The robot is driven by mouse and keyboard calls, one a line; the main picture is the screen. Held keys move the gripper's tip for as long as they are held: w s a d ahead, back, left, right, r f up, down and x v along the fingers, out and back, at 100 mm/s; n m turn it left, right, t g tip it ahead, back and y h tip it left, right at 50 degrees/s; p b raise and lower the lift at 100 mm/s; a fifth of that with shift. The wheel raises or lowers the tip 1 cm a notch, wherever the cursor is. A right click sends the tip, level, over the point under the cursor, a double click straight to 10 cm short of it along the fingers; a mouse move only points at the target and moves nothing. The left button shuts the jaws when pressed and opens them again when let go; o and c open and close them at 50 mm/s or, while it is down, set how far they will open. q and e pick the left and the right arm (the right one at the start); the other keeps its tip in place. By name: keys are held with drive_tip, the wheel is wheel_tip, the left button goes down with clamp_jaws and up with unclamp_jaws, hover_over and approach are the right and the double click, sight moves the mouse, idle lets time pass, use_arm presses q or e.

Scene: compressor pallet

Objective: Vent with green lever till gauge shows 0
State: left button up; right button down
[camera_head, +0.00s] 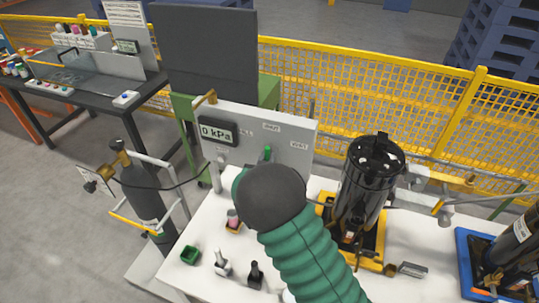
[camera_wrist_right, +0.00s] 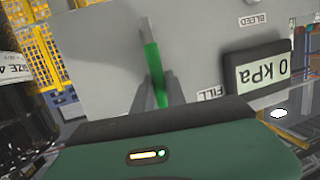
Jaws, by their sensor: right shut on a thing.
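The green lever (camera_head: 267,152) is on the front of a light grey panel (camera_head: 295,135). It also shows in the right wrist view (camera_wrist_right: 154,68), between the two fingers of my right gripper (camera_wrist_right: 160,92), which is shut on it. In the head view my dark wrist and green sleeve hide the right gripper's fingers. The gauge (camera_head: 217,131) on the panel reads 0 kPa, and it reads the same in the right wrist view (camera_wrist_right: 262,72). Labels on the panel include BLEED and FILL. My left gripper is not in view.
A black cylinder (camera_head: 368,175) stands in a yellow base right of my arm. A dark gas bottle (camera_head: 142,190) stands left of the white table. Small fittings and a green cup (camera_head: 190,255) are on the table front. A yellow mesh fence (camera_head: 400,95) runs behind.

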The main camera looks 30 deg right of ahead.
drive_tip(key=shift+w+r, duration=0.25)
drive_tip(key=shift+r, duration=0.15)
drive_tip(key=c, duration=1.6)
unclamp_jaws()
drive_tip(key=shift+o, duration=1.2)
drive_tip(key=shift+f, duration=0.25)
drive_tip(key=b+v, duration=0.1)
drive_tip(key=v, duration=1.5)
drive_tip(key=shift+s+a, duration=0.25)
drive_tip(key=shift+a, duration=0.1)
